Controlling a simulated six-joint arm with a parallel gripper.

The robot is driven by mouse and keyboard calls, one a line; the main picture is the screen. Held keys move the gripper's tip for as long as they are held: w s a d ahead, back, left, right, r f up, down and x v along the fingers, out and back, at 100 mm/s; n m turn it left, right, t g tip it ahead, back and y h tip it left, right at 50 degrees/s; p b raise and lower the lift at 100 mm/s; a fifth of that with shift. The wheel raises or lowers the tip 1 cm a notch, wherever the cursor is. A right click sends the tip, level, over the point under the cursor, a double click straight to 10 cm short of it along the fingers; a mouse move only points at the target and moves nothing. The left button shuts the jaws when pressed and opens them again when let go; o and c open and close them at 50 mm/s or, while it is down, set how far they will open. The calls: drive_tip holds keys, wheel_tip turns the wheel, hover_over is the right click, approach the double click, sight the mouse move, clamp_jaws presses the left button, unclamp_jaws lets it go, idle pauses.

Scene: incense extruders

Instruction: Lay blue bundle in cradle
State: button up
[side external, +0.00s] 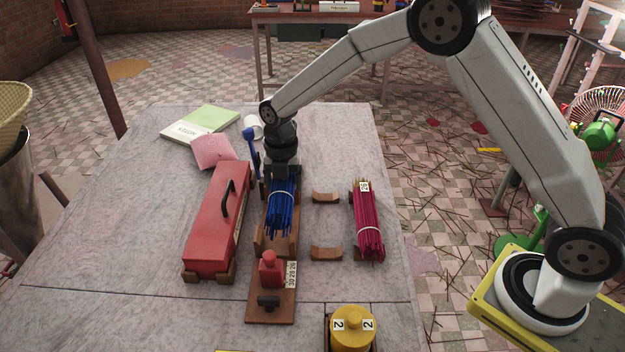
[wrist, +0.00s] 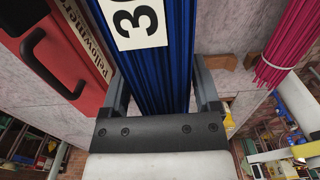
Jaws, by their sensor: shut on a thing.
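The blue bundle (side external: 281,212), a sheaf of thin dark-blue sticks with a pale band, lies lengthwise over a brown wooden base (side external: 262,240). I cannot tell whether it touches that base. My gripper (side external: 282,180) is shut on its far end. In the wrist view the blue bundle (wrist: 165,75) runs between the two fingers of my gripper (wrist: 163,92), with a white number label on it. An empty cradle of two notched wooden supports, the far one (side external: 326,197) and the near one (side external: 326,253), stands to the right of the blue bundle.
A magenta bundle (side external: 369,222) lies right of the empty cradle. A long red box (side external: 217,225) with a black handle stands close on the left. A red knob (side external: 270,268) and a yellow lidded pot (side external: 351,328) are nearer the camera. Books (side external: 200,123) lie at the back.

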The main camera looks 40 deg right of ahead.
drive_tip(key=shift+w+a+r, duration=0.45)
drive_tip(key=shift+a, duration=0.1)
drive_tip(key=shift+f, duration=0.2)
drive_tip(key=shift+f, duration=4)
drive_tip(key=o, duration=0.7)
drive_tip(key=shift+r, duration=0.1)
